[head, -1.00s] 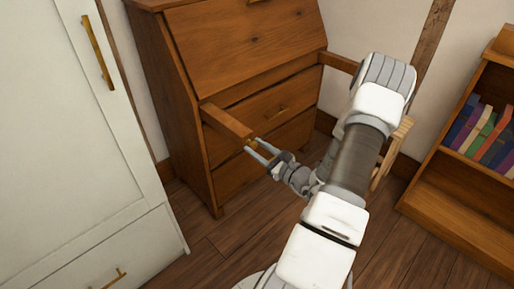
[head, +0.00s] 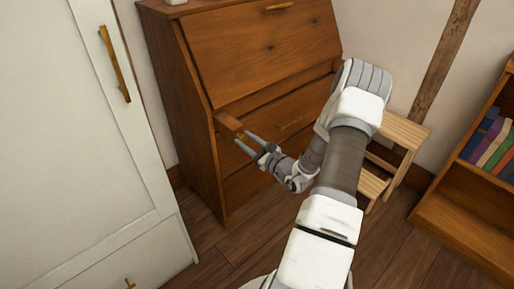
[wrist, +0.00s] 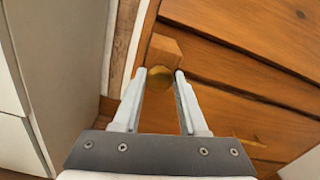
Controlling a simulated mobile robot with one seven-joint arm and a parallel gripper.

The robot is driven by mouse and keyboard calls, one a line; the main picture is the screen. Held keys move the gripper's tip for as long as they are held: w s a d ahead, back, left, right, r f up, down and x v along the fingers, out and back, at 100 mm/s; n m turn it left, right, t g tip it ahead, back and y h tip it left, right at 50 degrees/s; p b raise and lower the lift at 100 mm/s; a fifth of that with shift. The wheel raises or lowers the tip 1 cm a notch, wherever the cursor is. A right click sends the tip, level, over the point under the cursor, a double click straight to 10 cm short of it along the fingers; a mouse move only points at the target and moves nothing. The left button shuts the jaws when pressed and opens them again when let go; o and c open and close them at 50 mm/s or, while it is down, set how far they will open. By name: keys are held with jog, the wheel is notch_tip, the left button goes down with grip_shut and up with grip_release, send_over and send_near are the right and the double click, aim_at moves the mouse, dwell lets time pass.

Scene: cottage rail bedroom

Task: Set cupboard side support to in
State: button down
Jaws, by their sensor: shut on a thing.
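The cupboard (head: 262,50) is a brown wooden bureau with a slanted front and drawers below. Its left side support (head: 229,122) is a wooden bar that sticks out a short way from the front, and its end also shows in the wrist view (wrist: 164,48). A round brass knob (wrist: 159,78) sits on that end. My gripper (head: 244,140) is at the knob, with one finger on each side in the wrist view (wrist: 160,80). It is shut on the knob. A right support (head: 337,64) shows only slightly, and my arm hides most of it.
A white wardrobe (head: 85,120) with brass handles stands close on the left. A small wooden step stool (head: 405,132) is behind my arm. A bookcase (head: 462,200) with several books stands at the right. Wooden floor is open in front.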

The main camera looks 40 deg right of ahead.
aim_at(226, 125)
jog(key=w, duration=0.7)
jog(key=w+a, duration=0.1)
jog(key=w, duration=0.3)
jog(key=shift+b, duration=0.4)
jog(key=shift+w, duration=0.2)
jog(key=shift+r, duration=0.1)
jog(key=shift+c, duration=2.4)
grip_release()
jog(key=shift+w, duration=0.1)
jog(key=shift+o, duration=0.2)
jog(key=s+d+p, duration=0.1)
jog(key=s+p, duration=0.2)
jog(key=s, duration=1.4)
jog(key=shift+s+d+p, duration=0.2)
jog(key=shift+p, duration=0.2)
